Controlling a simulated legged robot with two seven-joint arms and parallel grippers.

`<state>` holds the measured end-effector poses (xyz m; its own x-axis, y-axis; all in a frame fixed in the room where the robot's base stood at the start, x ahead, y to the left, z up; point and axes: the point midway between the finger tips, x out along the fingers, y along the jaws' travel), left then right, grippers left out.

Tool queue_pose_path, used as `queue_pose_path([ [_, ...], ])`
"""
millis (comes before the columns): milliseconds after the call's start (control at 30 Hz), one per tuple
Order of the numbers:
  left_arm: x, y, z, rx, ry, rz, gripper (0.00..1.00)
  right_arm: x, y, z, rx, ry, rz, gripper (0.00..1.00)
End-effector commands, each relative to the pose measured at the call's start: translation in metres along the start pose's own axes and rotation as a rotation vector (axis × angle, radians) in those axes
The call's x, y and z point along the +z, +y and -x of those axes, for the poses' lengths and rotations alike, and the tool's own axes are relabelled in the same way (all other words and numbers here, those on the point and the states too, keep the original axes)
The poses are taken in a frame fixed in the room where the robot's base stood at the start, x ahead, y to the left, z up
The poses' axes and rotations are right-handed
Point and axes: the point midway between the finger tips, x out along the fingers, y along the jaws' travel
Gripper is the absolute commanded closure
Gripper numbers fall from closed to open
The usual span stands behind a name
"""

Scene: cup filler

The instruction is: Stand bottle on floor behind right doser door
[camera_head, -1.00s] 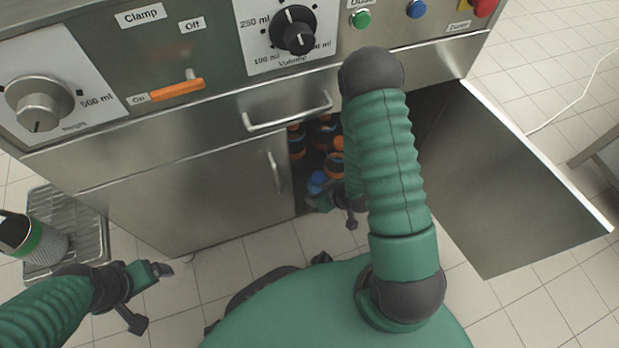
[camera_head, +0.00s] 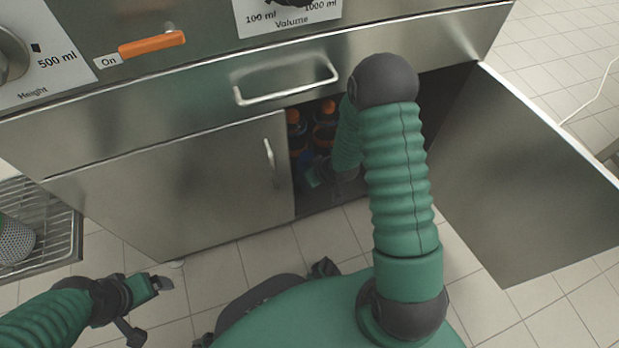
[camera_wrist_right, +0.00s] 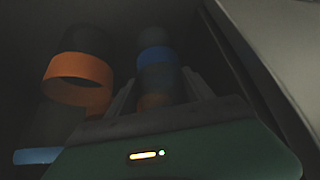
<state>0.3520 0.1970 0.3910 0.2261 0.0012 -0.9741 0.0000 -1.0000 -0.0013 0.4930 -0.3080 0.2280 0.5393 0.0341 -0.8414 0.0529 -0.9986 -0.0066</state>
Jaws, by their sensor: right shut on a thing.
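The right doser door (camera_head: 520,190) stands wide open on the right, with a dark compartment behind it. My right arm reaches into this compartment. In the right wrist view my right gripper (camera_wrist_right: 158,92) is shut on a dark bottle with a blue band (camera_wrist_right: 156,58). In the head view my right gripper (camera_head: 314,172) is small and shadowed inside the opening, and the held bottle is mostly hidden there. It is too dark to tell whether the bottle touches the floor. My left gripper (camera_head: 160,283) is low on the left, away from the doser, its jaws unclear.
Several dark bottles with orange caps (camera_head: 326,108) stand at the back of the compartment. One with an orange band (camera_wrist_right: 78,78) is left of the held bottle. The left door (camera_head: 180,190) is closed. A drawer handle (camera_head: 285,88) juts above. A wire tray (camera_head: 60,255) sits left.

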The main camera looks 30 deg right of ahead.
Motion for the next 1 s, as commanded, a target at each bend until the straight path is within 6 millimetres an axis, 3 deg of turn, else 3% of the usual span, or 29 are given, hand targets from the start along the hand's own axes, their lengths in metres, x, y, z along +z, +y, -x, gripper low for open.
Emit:
queue_pose_path([
  [33, 0.003, 0.000, -0.012, 0.000, -0.001, 0.000, 0.14, -0.001, 0.002, -0.007, 0.003, 0.009, 0.001, 1.00],
  [233, 0.001, 0.000, -0.007, 0.000, 0.000, 0.000, 0.14, -0.003, 0.002, -0.003, 0.002, 0.005, 0.000, 1.00],
  [267, 0.001, 0.000, -0.007, 0.000, 0.000, 0.000, 0.14, -0.001, 0.002, -0.003, 0.002, 0.003, 0.000, 0.35],
  [400, 0.001, 0.000, -0.007, 0.000, 0.000, 0.000, 0.14, -0.002, 0.002, -0.003, 0.002, 0.003, 0.000, 0.18],
  [767, 0.000, 0.000, 0.000, 0.000, 0.000, 0.000, 0.14, -0.004, 0.002, 0.005, 0.002, 0.004, 0.000, 0.18],
  [1000, -0.010, 0.000, 0.041, 0.000, 0.000, 0.000, 0.14, -0.008, 0.002, 0.065, 0.003, 0.005, -0.001, 0.18],
])
